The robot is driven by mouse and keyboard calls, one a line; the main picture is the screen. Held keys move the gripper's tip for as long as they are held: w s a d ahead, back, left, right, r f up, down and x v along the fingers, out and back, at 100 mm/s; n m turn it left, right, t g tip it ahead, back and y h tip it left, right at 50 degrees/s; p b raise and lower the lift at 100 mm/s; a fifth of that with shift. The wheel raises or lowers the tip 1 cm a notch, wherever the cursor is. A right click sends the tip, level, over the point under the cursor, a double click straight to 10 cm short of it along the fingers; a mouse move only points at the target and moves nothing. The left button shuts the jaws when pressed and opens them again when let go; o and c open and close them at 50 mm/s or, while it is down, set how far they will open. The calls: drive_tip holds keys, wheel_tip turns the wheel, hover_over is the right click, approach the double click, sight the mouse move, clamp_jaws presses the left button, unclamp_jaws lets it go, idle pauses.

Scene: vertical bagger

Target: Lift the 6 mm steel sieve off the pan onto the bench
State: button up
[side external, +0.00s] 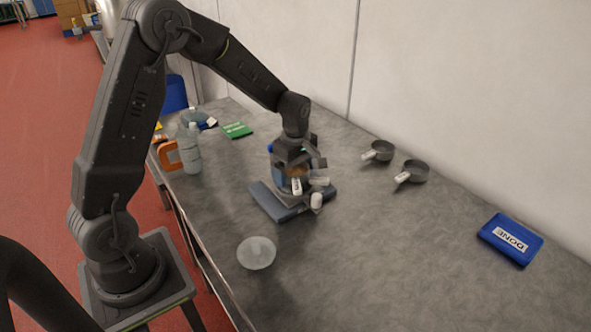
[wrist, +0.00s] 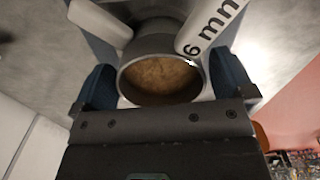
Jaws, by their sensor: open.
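In the wrist view the steel sieve (wrist: 124,82) shows as a round grey rim with brown granular material inside. A white tag reading "6 mm" (wrist: 210,28) is at its upper right. A second white tab (wrist: 100,22) is at its upper left. My gripper (wrist: 165,72) is open, with one dark blue finger on each side of the rim; I cannot tell whether they touch it. In the side view my gripper (side external: 298,172) points down at the stack, which stands on a grey-blue platform (side external: 270,203). The pan cannot be made out apart from the sieve.
A pale round disc (side external: 256,253) lies on the bench (side external: 400,270) in front. Two grey cups with white-tagged handles (side external: 378,150) (side external: 412,171) stand near the wall. A blue "DONE" tray (side external: 530,250) is at right. A bottle (side external: 192,150) and green card (side external: 236,130) are at left. The bench's middle right is clear.

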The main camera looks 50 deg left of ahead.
sight(296, 175)
drive_tip(key=c, duration=0.8)
drive_tip(key=shift+c, duration=0.2)
drive_tip(key=shift+r, duration=1.1)
drive_tip(key=shift+r, duration=1.7)
